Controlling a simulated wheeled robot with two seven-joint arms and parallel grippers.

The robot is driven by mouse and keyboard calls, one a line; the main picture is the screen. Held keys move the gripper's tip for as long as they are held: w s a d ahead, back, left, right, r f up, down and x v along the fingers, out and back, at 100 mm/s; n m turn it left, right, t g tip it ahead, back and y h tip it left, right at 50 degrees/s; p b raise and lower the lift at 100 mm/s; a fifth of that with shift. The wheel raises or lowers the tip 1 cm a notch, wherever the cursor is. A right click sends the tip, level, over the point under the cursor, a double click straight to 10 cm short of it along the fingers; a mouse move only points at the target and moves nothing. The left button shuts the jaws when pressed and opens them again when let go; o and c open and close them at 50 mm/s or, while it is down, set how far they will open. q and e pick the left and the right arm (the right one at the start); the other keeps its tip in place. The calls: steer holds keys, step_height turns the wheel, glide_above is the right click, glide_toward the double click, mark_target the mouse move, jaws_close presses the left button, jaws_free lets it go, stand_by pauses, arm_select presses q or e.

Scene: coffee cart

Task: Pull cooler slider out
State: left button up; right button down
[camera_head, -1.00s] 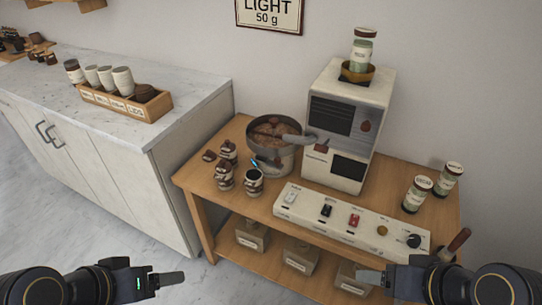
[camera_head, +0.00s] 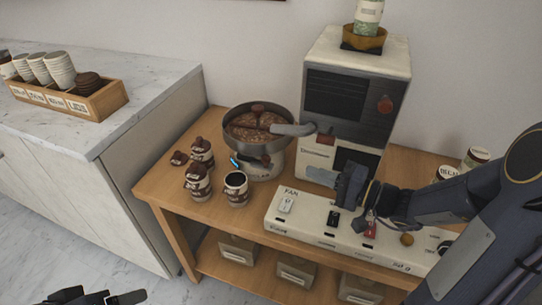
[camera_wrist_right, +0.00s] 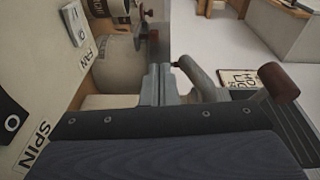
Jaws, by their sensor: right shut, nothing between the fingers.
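The cooler is the round grey pan (camera_head: 225,125) of brown beans on a pale base, at the table's middle. A small blue mark (camera_head: 235,161) shows on its front left; I cannot tell whether it is the slider. My right gripper (camera_head: 322,176) is shut and empty, reaching left above the control panel, to the right of the cooler and apart from it in the picture. Its fingers (camera_wrist_right: 160,86) also show in the wrist view, near the pale cooler base (camera_wrist_right: 123,70) and small red-brown knobs. My left gripper (camera_head: 128,297) is partly visible at bottom left; its jaw opening is unclear.
The control panel (camera_head: 280,230) lies along the table front. The roaster (camera_head: 345,60) stands behind my right gripper. In the wrist view, a grey curved bar with a brown knob (camera_wrist_right: 280,82) is close by.

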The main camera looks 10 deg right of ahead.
steer(key=shift+w+d+f+t, duration=0.4)
steer(key=shift+w, duration=0.25)
steer(key=shift+r, duration=0.1)
steer(key=shift+w+a, duration=0.3)
steer(key=shift+a, duration=0.1)
steer(key=x, duration=0.9)
steer(key=shift+d+p, duration=0.1)
steer(key=shift+p, duration=0.3)
